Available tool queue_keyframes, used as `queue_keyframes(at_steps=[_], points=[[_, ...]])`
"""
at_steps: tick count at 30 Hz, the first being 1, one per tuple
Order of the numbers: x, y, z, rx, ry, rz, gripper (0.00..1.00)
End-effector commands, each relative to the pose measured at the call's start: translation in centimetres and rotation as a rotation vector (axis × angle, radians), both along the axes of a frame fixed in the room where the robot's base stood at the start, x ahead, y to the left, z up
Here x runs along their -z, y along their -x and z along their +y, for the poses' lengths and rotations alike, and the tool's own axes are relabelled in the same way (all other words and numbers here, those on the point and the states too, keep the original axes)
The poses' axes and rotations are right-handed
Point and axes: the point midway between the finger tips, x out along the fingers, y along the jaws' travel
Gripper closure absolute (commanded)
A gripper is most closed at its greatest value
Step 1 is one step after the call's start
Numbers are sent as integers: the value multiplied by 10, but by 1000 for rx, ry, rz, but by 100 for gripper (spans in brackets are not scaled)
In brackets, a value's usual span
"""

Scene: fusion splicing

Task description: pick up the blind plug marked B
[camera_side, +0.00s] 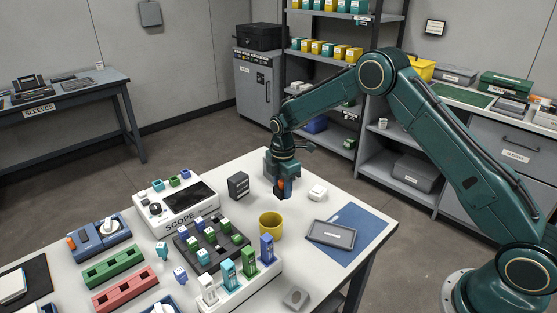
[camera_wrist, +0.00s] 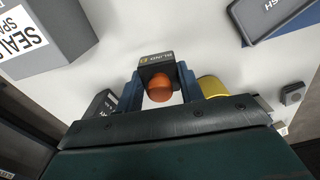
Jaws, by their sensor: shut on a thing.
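My gripper (camera_side: 281,188) is low over the far part of the white table. In the wrist view, my gripper (camera_wrist: 160,90) is shut with its two blue fingers on either side of a blind plug (camera_wrist: 157,72). The plug has a dark body with small lettering that appears to read BLIND beside a yellow mark; the letter is too small to read surely. A rounded orange end (camera_wrist: 159,88) faces the camera. In the side view only an orange patch (camera_side: 282,184) shows between the fingers. I cannot tell whether the plug touches the table.
A yellow cup (camera_side: 270,226) stands close in front of my gripper. A dark block (camera_side: 238,186) is to its left and a small white item (camera_side: 318,193) to its right. A grey tray (camera_side: 331,235) lies on a blue mat. A dark rack (camera_side: 186,241) with several coloured plugs is front left.

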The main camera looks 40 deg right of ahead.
Motion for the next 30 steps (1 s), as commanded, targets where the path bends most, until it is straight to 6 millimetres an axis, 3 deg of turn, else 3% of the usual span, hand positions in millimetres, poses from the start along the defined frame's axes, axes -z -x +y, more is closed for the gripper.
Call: queue_keyframes(at_steps=[15,21,30], points=[[-111,-1,0,0,1,-4,86],[-137,-1,0,0,0,-3,86],[-149,0,0,0,0,-1,86]])
